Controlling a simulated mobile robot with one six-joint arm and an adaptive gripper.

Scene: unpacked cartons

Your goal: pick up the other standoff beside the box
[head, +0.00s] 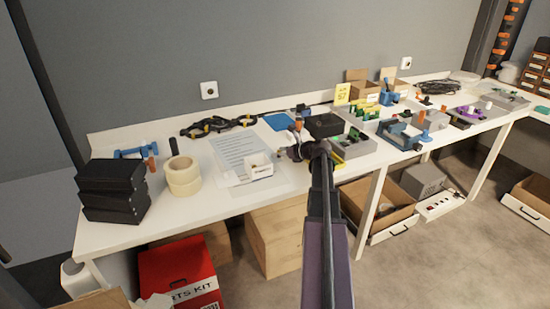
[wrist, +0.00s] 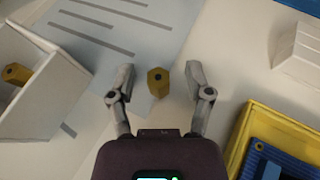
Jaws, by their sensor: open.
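A brass-coloured hex standoff (wrist: 158,84) with a dark hole in its end appears between the open fingers of my gripper (wrist: 160,76) in the wrist view. Clear gaps show on both sides, and neither finger touches it. A second brass standoff (wrist: 16,73) is inside the open white box (wrist: 62,66) at the left. The box also shows in the head view (head: 259,170), just left of my gripper (head: 299,148). I cannot make out the standoff between the fingers in the head view.
A printed sheet (wrist: 128,22) lies beside the box. A yellow tray (wrist: 246,124) with a blue board is at the lower right in the wrist view, and a white object (wrist: 298,52) is at the upper right. Tape rolls (head: 184,176) and black boxes (head: 112,190) stand further left.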

